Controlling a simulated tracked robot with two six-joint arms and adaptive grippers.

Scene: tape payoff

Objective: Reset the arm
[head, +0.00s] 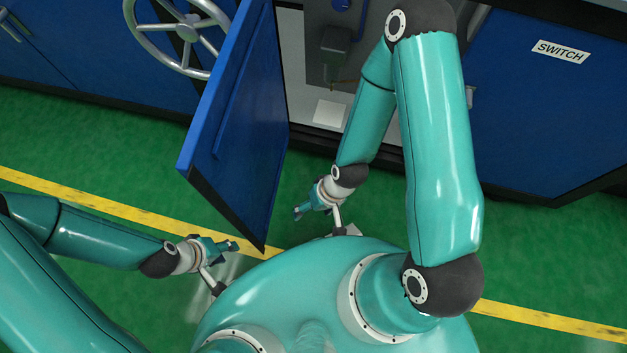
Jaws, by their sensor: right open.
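My left arm comes in from the left, low over the floor. Its gripper (232,246) points right, near the bottom corner of the open blue door; whether its fingers are apart is too small to tell. My right arm rises on the right, bends at the top in front of the cabinet opening and folds back down. Its gripper (299,212) hangs just right of the door's lower part, near my body, pointing lower left. It is open, with nothing visible in it. Both grippers appear outside the cabinet.
The blue cabinet door (235,120) stands open between the grippers. A handwheel (187,30) is at upper left. A SWITCH label (561,52) marks the right panel. A yellow line (90,196) crosses the green floor.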

